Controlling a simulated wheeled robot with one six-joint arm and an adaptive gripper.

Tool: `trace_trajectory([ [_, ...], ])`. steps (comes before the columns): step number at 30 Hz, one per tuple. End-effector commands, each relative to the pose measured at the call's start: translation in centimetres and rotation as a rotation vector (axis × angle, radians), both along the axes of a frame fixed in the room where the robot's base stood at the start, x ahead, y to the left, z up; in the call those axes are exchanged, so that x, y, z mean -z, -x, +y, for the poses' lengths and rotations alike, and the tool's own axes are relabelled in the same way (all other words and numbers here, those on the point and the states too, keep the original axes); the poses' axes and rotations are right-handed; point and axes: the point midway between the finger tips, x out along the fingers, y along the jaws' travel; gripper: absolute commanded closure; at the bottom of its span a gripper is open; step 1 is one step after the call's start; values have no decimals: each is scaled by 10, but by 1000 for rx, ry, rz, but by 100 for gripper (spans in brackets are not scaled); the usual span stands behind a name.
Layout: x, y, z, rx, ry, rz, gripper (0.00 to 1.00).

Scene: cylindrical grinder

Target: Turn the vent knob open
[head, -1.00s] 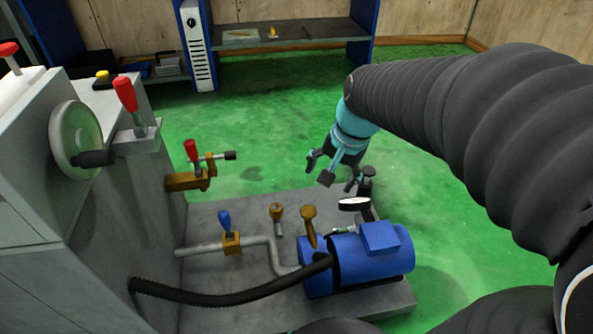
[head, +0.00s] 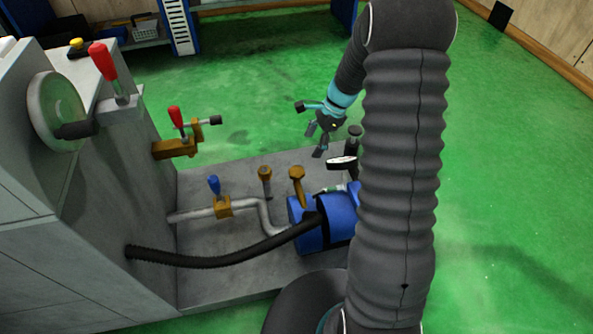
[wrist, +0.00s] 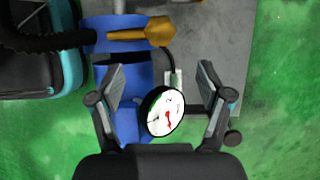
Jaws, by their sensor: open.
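My gripper (head: 314,138) hangs open and empty beyond the blue pump (head: 322,222), close to a round white gauge (head: 341,163). In the wrist view the gauge (wrist: 163,112) shows between my two spread fingers (wrist: 161,84); I see no contact. A black-capped post (head: 354,132) stands just behind the gauge. A brass mushroom-shaped knob (head: 297,173) stands at the pump's left end and shows near the top of the wrist view (wrist: 158,31). A smaller brass fitting (head: 265,172) is left of it. I cannot tell which of these is the vent knob.
A pipe with a blue-handled valve (head: 214,186) and a black hose (head: 210,260) run from the grey machine (head: 75,240) to the pump. A red-handled clamp (head: 177,125) juts from the machine. My arm hides the pump's right part.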

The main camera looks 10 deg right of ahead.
Motion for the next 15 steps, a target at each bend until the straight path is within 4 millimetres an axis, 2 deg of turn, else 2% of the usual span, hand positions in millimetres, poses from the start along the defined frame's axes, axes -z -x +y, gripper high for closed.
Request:
trace_trajectory([
  [5, 21, 1, 9, -1, -1, 5, 22],
  [15, 79, 2, 33, -3, 0, 4, 22],
])
